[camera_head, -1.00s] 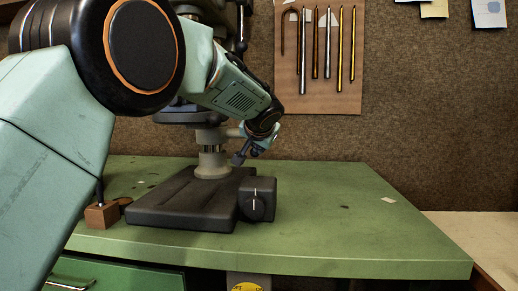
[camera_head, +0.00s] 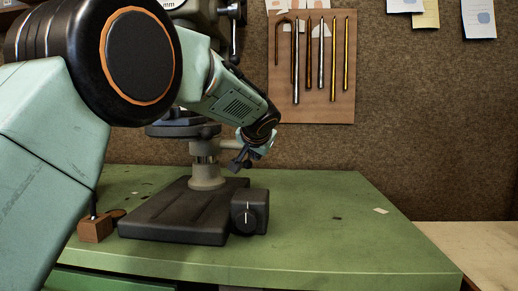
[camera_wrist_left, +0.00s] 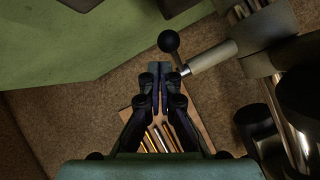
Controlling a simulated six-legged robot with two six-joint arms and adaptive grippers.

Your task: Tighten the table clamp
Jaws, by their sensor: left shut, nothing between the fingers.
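In the head view a pale stub, probably this lever (camera_head: 230,146), sticks out to the right from the drill press column (camera_head: 206,163). My left gripper (camera_wrist_left: 165,70) is shut and empty, its tips just beside the ball knob; I cannot tell whether they touch it. In the head view my left gripper (camera_head: 239,164) points down by the column, above the press base. My right gripper is not in view.
The dark press base (camera_head: 180,215) with a dial box (camera_head: 249,212) stands on the green bench (camera_head: 330,230). A small wooden block (camera_head: 95,230) sits at its left. Rods hang on a wall board (camera_head: 313,105). The bench's right side is mostly clear.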

